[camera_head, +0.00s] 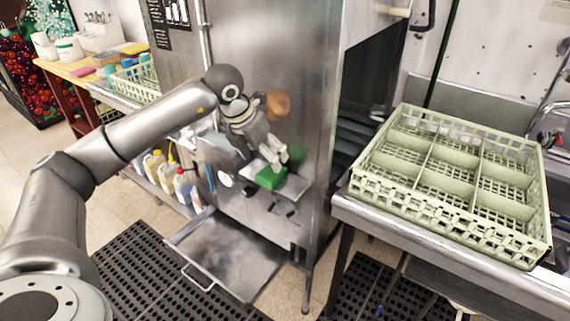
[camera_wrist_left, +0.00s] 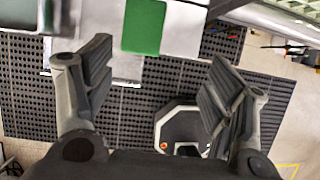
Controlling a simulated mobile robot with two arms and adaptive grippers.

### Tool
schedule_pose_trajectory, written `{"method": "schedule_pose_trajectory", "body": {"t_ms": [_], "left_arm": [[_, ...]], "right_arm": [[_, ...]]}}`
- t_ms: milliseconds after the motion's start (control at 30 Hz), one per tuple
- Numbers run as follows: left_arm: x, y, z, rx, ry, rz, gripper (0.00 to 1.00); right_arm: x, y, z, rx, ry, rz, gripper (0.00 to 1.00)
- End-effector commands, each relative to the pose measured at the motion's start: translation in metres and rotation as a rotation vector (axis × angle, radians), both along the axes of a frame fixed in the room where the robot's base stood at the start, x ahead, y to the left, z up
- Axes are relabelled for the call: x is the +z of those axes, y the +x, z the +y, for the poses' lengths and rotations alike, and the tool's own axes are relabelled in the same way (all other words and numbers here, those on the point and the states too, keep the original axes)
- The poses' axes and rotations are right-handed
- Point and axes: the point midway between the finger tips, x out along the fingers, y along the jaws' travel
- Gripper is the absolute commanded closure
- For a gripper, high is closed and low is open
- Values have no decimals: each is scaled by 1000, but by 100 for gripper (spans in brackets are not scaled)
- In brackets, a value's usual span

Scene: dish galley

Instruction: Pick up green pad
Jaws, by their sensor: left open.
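The green pad (camera_head: 271,177) lies on a small metal shelf (camera_head: 258,166) on the front of the steel machine in the head view. In the left wrist view the green pad (camera_wrist_left: 143,27) shows at the top centre, ahead of the fingers and a little left of the middle. My left gripper (camera_head: 280,158) is just above and beside the pad in the head view. In the left wrist view its fingers (camera_wrist_left: 153,90) are spread apart with nothing between them. My right gripper is in neither view.
A pale green dish rack (camera_head: 445,185) stands on the steel counter (camera_head: 450,262) at right. The steel machine (camera_head: 270,60) rises behind my left gripper. Several bottles (camera_head: 167,172) stand on a low shelf at left. A metal tray (camera_head: 225,258) lies low, by black floor mats (camera_head: 140,275).

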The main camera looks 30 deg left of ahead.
Motion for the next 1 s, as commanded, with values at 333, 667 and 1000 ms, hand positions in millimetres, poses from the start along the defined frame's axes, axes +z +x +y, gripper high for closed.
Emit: {"method": "schedule_pose_trajectory", "body": {"t_ms": [333, 667, 1000], "left_arm": [[-31, 13, 14, 26, 42, 13, 23], [-59, 24, 16, 26, 40, 13, 23], [-94, 38, 17, 25, 39, 9, 23]], "right_arm": [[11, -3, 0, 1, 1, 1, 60], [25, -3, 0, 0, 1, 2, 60], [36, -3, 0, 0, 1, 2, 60]]}}
